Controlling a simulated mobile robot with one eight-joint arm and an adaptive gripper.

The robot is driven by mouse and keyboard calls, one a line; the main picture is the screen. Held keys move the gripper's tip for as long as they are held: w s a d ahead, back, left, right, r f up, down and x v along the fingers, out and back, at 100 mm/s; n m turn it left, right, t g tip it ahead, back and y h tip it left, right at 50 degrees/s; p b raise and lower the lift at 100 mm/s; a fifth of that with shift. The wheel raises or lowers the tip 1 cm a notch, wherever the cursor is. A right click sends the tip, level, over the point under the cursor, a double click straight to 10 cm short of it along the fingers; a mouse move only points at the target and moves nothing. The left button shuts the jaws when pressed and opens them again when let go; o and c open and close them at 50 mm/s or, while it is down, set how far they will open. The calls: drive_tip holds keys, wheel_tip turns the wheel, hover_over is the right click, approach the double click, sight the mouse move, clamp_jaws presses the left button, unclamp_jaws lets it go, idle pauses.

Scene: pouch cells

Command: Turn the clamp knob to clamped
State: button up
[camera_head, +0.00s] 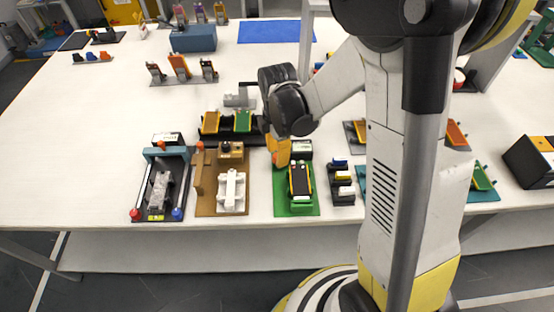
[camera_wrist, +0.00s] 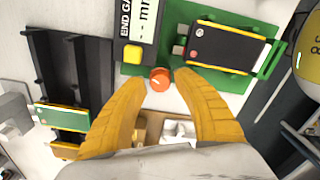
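A round orange knob (camera_wrist: 160,79) with a pale mark on top shows in the wrist view, beside the edge of the green fixture (camera_wrist: 236,84). My gripper (camera_wrist: 161,77) has its two yellow fingers apart, one on each side of the knob in this view. A gap shows between the knob and each fingertip; I cannot tell their height over it. The green fixture holds a black pouch cell (camera_wrist: 212,48) and a display (camera_wrist: 140,25) reading "END GA" and "-- mm". In the head view my gripper (camera_head: 279,152) points down behind the green fixture (camera_head: 283,205); the knob is hidden there.
A brown fixture (camera_head: 207,207) with a white cradle and a dark fixture (camera_head: 181,185) with a blue bar stand to the left. A black rack (camera_head: 205,136) with green and yellow cells is behind. Small blocks (camera_head: 341,180) sit right. The table's front strip is clear.

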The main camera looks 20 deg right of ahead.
drive_tip(key=shift+f, duration=0.5)
drive_tip(key=shift+c, duration=0.4)
clamp_jaws()
drive_tip(key=m, duration=0.4)
drive_tip(key=shift+m, duration=0.3)
drive_tip(key=shift+o, duration=0.4)
unclamp_jaws()
wheel_tip(320, 180, up, 12)
